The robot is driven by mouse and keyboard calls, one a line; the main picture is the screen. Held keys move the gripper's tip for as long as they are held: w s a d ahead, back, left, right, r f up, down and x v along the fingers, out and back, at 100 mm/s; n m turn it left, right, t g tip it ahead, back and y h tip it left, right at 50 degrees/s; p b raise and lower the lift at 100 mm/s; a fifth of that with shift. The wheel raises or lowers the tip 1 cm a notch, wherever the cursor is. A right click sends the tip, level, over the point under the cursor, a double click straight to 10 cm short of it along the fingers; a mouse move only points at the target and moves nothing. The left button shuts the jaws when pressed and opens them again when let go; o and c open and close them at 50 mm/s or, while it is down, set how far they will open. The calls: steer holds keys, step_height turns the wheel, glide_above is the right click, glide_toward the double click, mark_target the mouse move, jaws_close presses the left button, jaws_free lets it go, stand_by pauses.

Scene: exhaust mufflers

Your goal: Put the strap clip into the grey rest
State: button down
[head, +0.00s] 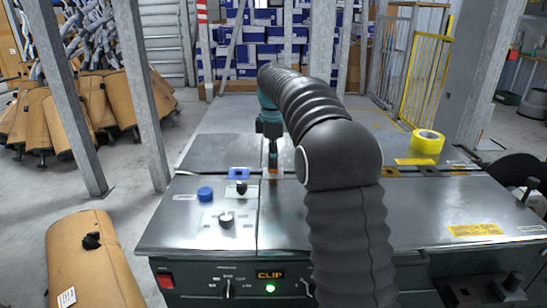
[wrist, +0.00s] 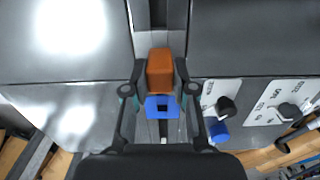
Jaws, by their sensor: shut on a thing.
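My gripper (wrist: 160,70) is shut on an orange-brown block, which I take to be the strap clip (wrist: 160,78), held between the two fingertips. In the head view my gripper (head: 272,150) points down over the metal bench top, left of the dark arm links.
A blue block with a dark square opening (head: 238,173) lies left of my gripper; it also shows in the wrist view (wrist: 153,111). A yellow tape roll (head: 427,141) sits at the right.

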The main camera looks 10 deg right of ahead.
steer(key=shift+f, duration=0.1)
steer(key=c, duration=0.9)
jaws_free()
steer(key=shift+o, duration=0.2)
step_height(320, 180, up, 12)
